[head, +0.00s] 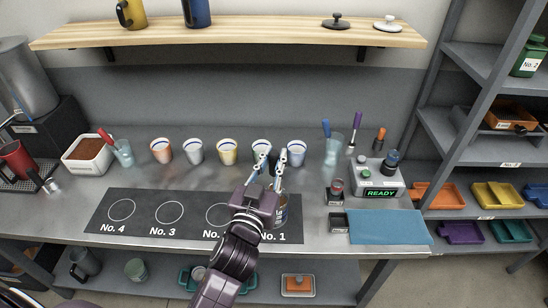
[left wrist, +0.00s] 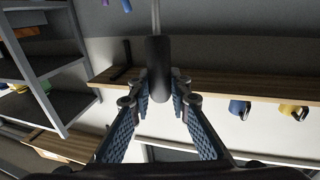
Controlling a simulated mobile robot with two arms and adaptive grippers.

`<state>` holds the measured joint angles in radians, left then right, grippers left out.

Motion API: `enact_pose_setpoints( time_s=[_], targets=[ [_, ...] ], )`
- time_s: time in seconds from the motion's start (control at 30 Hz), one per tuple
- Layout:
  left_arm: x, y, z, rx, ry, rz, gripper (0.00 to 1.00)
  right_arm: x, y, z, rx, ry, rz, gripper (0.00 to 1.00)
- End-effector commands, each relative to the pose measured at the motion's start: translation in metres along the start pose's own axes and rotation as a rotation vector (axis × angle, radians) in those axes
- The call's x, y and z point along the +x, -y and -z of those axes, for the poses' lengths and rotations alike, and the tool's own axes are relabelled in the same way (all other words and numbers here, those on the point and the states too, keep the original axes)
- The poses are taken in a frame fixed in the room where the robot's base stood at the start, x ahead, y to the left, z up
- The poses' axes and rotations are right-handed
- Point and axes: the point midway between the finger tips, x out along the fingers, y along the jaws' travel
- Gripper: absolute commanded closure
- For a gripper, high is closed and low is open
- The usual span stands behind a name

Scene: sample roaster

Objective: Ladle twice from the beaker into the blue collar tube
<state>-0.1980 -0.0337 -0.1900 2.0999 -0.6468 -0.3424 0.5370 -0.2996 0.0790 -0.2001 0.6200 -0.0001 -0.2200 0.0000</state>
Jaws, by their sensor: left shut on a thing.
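My left gripper (head: 271,166) comes in over the mat's right part, with its fingertips in front of the back row of cups. In the left wrist view the left gripper (left wrist: 160,95) is shut on a black handle (left wrist: 157,65) with a thin metal rod at its far end. I take it for the ladle; its bowl is not visible. A clear glass vessel (head: 334,148) holding a blue-handled tool stands right of the cups; I cannot tell if it is the beaker. I cannot make out a blue collar tube. My right gripper is not in view.
White cups (head: 228,152) line the back. A dark numbered mat (head: 145,226) lies in front, and a can (head: 281,212) is partly hidden behind my arm at No. 1. A device reading READY (head: 380,193) and a blue cloth (head: 388,228) are at right. A wooden shelf (head: 230,36) hangs above.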

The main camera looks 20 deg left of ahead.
Motion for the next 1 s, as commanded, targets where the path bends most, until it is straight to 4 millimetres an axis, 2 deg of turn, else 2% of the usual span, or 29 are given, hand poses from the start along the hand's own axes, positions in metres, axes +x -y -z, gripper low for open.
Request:
enact_pose_setpoints(
  time_s=[0.17, 0.53, 1.0],
  targets=[
    [0.0, 0.0, 0.008, 0.0, -0.002, 0.0, 1.0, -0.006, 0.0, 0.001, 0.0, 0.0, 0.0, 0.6],
    [0.002, 0.0, 0.04, 0.0, -0.002, 0.0, 1.0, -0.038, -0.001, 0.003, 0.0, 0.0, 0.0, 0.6],
    [0.002, -0.001, 0.041, 0.0, -0.002, -0.003, 1.0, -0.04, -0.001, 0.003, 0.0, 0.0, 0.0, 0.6]
  ],
)
